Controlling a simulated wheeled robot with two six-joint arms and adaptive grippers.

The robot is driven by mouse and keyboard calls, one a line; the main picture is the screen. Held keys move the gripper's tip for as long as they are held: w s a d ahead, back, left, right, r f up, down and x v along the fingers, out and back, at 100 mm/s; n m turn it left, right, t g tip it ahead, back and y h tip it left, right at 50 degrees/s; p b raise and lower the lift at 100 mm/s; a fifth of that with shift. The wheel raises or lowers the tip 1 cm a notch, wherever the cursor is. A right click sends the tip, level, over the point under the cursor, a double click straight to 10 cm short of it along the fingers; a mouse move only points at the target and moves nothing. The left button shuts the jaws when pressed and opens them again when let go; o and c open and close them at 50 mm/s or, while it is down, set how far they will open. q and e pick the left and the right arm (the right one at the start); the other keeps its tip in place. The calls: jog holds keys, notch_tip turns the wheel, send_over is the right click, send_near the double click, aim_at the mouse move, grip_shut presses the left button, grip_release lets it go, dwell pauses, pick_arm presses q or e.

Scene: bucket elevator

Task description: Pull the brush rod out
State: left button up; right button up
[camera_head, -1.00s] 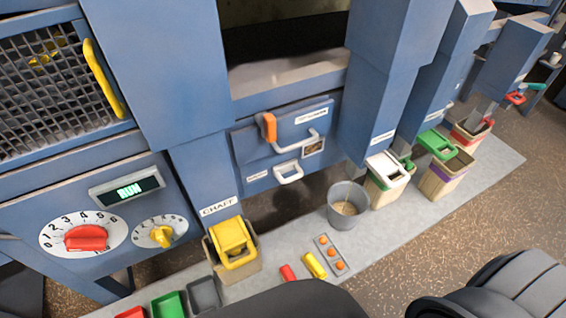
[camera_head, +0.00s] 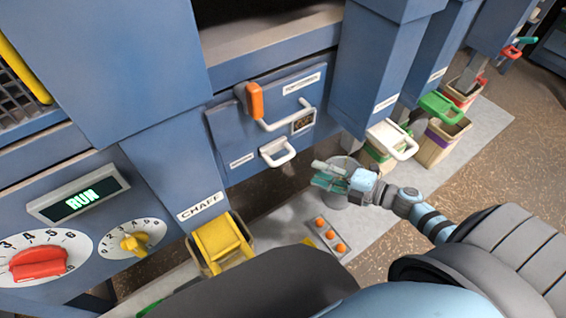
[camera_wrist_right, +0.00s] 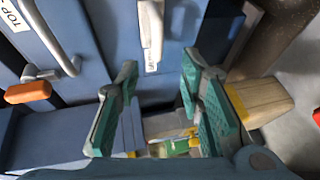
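A white loop handle (camera_head: 277,152) sticks out low on the blue front panel; it may be the brush rod's grip, but its label is too small to read. The rod itself is not visible. My right gripper (camera_head: 330,174) is open and empty, to the right of and a little below this handle, in front of the grey bucket. In the right wrist view the open fingers (camera_wrist_right: 160,64) point toward the panel. A white handle (camera_wrist_right: 151,25) shows beyond the fingertips, apart from them. My left gripper is out of view.
The yellow chaff bin (camera_head: 222,240) stands lower left.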

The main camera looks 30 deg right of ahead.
aim_at(286, 160)
jog(key=x, duration=1.1)
jog(key=shift+w+a+r+b, duration=0.1)
jog(key=shift+w+a+b, duration=0.1)
jog(key=shift+b, duration=0.15)
jog(key=shift+w+a, duration=0.25)
jog(key=shift+w, duration=0.2)
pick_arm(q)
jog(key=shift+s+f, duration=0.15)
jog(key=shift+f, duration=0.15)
pick_arm(e)
jog(key=shift+c, duration=0.4)
grip_shut()
